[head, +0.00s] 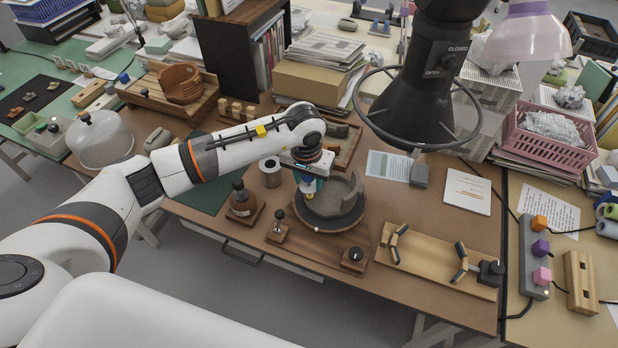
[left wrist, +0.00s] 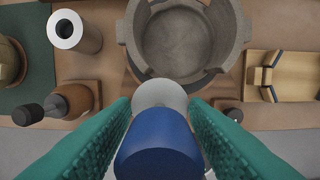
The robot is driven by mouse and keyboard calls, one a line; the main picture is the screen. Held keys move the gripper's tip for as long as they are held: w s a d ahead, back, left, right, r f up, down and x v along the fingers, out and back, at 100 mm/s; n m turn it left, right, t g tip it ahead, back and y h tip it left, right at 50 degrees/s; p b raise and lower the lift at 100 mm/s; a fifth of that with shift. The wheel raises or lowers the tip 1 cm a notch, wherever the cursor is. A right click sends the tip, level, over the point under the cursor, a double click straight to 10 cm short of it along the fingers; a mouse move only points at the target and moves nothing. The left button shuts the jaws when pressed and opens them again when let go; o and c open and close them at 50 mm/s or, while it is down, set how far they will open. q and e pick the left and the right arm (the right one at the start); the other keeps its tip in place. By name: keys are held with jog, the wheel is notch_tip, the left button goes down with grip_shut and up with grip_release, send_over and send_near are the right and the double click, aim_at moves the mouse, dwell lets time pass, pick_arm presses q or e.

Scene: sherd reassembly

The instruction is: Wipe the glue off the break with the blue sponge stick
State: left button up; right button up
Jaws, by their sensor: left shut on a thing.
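My left gripper (head: 309,187) is shut on the blue sponge stick; it also shows in the left wrist view (left wrist: 160,135). There the blue sponge stick (left wrist: 160,150) sits between the teal finger pads, its pale end (left wrist: 160,95) pointing toward the bowl. The grey broken bowl (head: 345,205) stands on a round dark turntable (head: 320,226). In the left wrist view the bowl (left wrist: 185,40) opens toward the camera, with uneven, stepped edges. The pale end overlaps the bowl's near edge; I cannot tell whether they touch. No glue can be made out. My right gripper is not in view.
A brown bottle (head: 241,198) and a white roll (head: 270,171) stand left of the turntable. Small wooden stands (head: 278,230) are in front. A wooden clamp board (head: 440,260) lies to the right. A black lamp-like hood with a ring (head: 420,100) hangs behind.

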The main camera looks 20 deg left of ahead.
pick_arm(q)
jog(key=shift+s+r+p, duration=0.2)
jog(key=shift+r+p, duration=0.15)
jog(key=shift+r, duration=0.4)
jog(key=shift+s+r+p, duration=0.15)
jog(key=shift+r+p, duration=0.15)
jog(key=shift+r, duration=0.4)
jog(key=shift+r, duration=0.1)
